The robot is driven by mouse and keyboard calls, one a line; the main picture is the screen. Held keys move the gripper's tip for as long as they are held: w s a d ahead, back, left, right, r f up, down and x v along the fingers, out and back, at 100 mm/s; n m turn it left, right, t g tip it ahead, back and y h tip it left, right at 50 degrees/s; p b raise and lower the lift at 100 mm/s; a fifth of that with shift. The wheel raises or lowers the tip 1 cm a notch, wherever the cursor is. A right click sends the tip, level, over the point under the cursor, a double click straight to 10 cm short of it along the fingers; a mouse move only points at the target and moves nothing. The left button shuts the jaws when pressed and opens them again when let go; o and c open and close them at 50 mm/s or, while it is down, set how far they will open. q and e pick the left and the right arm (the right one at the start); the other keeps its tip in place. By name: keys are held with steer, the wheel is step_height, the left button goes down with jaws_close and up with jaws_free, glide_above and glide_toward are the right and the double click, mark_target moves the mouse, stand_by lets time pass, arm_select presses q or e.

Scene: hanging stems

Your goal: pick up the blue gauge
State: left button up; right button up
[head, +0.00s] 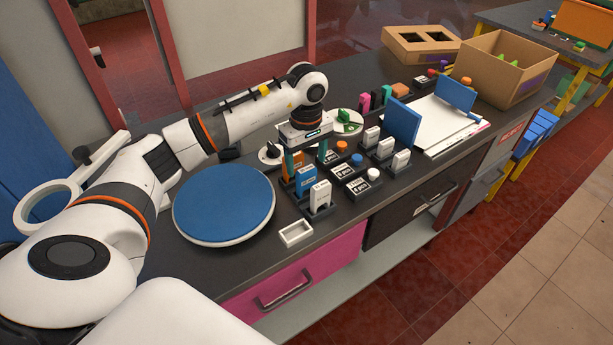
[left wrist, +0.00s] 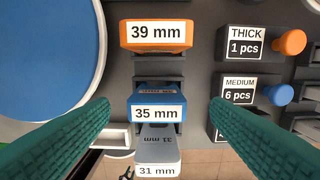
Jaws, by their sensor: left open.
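The blue gauge (head: 306,181) stands in a dark rack between an orange gauge (head: 292,163) and a grey-white gauge (head: 320,195). In the left wrist view the blue gauge (left wrist: 157,93) is labelled 35 mm, between the orange 39 mm gauge (left wrist: 158,35) and the grey 31 mm gauge (left wrist: 158,152). My left gripper (head: 306,163) points down over the rack. Its teal fingers are open and empty. In the left wrist view they lie on either side of the blue gauge, with a gap on each side. My right gripper is out of view.
A round blue-topped disc (head: 223,207) lies left of the rack, with a small white tray (head: 296,233) in front. Racks with labelled blocks and knobs, including an orange knob (left wrist: 292,42), stand close on the right. Cardboard boxes (head: 505,70) are farther right.

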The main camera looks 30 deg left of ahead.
mark_target(306, 169)
arm_select(q)
steer(key=f, duration=0.1)
steer(key=f+p, duration=0.2)
steer(key=f, duration=0.1)
steer(key=shift+s+d+f, duration=0.1)
steer(key=shift+s+d, duration=0.05)
steer(key=shift+s, duration=0.15)
steer(key=shift+w+f, duration=0.1)
steer(key=shift+f, duration=0.5)
steer(key=c, duration=1)
